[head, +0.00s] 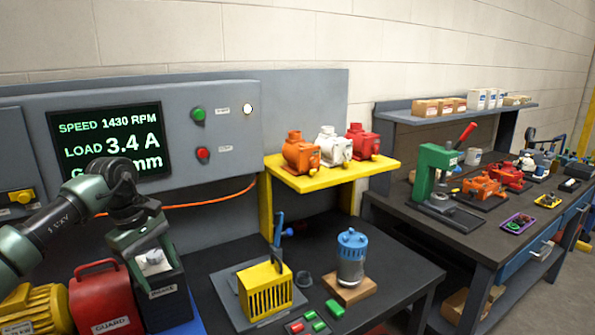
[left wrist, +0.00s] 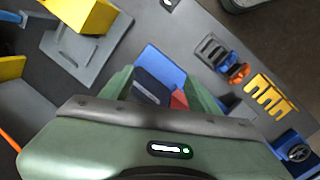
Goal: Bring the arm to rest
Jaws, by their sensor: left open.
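My left arm (head: 45,230) comes in from the left in the head view. Its left gripper (head: 150,255) points down over a dark labelled box (head: 165,293), and I cannot tell whether it touches the box. In the left wrist view, the green fingers of the left gripper (left wrist: 160,85) stand apart. A blue surface (left wrist: 160,62) and a dark shape show between and beyond them, with a bit of red by the right finger. I see nothing gripped. My right gripper is in neither view.
A red guard (head: 104,300) and yellow motor (head: 38,308) stand close by the gripper. Behind is a panel with a lit display (head: 108,140). A yellow slotted cover (head: 265,288) and blue-topped motor (head: 351,258) stand to the right. A yellow shelf (head: 330,178) holds three motors.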

